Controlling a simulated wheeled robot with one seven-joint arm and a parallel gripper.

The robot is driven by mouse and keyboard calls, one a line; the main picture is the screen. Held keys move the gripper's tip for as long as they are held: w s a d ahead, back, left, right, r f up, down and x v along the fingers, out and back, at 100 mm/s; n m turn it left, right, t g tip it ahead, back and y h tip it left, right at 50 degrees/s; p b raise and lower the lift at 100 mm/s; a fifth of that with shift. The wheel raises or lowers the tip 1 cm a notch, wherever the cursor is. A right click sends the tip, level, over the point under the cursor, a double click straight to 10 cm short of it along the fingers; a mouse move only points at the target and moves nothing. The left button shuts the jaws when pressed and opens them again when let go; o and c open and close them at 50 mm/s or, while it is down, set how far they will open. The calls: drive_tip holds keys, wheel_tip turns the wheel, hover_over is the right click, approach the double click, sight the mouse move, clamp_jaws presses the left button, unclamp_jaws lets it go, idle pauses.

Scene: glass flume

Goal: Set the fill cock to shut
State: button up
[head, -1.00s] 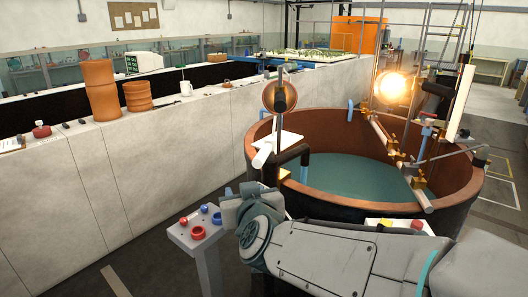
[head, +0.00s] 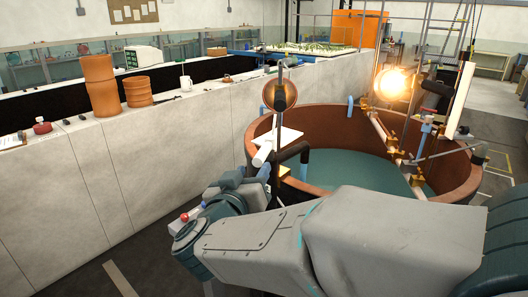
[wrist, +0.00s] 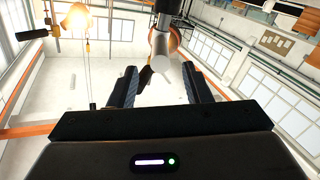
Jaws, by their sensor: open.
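I cannot make out for certain which fitting is the fill cock, or its setting. A black bent pipe (head: 293,152) stands at the near left rim of the round brown tub (head: 325,188), beside a pole with a round copper-coloured lamp-like head (head: 281,95) and a white cylinder (head: 262,155). A blue-handled fitting (head: 427,125) sits on the rail across the tub's right side. In the wrist view my gripper (wrist: 161,88) points upward, its fingers apart and nothing gripped. A pole and a dark piece (wrist: 143,78) show beyond and between the fingers. In the head view my arm hides part of the tub.
A long white wall (head: 150,165) runs along the left, with terracotta pots (head: 98,85) and a red-topped item (head: 42,126) on top. A bright lamp (head: 393,84) glows above the tub. A red knob (head: 184,217) shows beside my wrist. Floor is bare at lower left.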

sight(264, 153)
drive_tip(key=x, duration=0.9)
drive_tip(key=shift+w+p, duration=0.25)
drive_tip(key=shift+p, duration=0.15)
clamp_jaws()
